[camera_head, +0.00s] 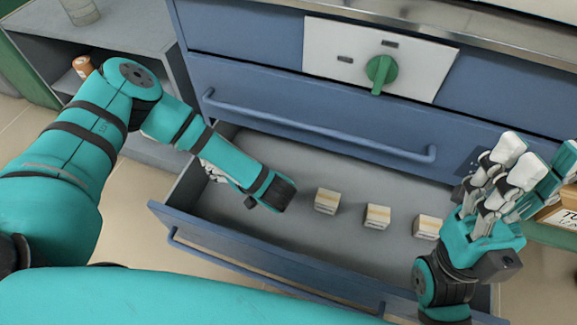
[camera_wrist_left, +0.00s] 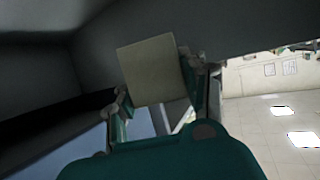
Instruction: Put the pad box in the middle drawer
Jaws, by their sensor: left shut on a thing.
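A drawer (camera_head: 228,226) stands open under the blue front, and I cannot tell how it ranks among the drawers. My left gripper (camera_head: 212,171) is inside its left end, mostly hidden behind my forearm and wrist. In the left wrist view, the left gripper (camera_wrist_left: 160,108) is shut on a plain beige box (camera_wrist_left: 152,70), which I take for the pad box. The drawer's grey wall is close around it; I cannot tell if the box touches the floor. My right gripper (camera_head: 522,190) is raised at the drawer's right end, fingers apart and empty.
Three small beige boxes (camera_head: 377,216) stand in a row in the drawer's middle and right. A closed drawer with a blue handle (camera_head: 320,130) is above. A cardboard box (camera_head: 562,212) is at the right edge. An orange-brown jar (camera_head: 83,67) is on the left shelf.

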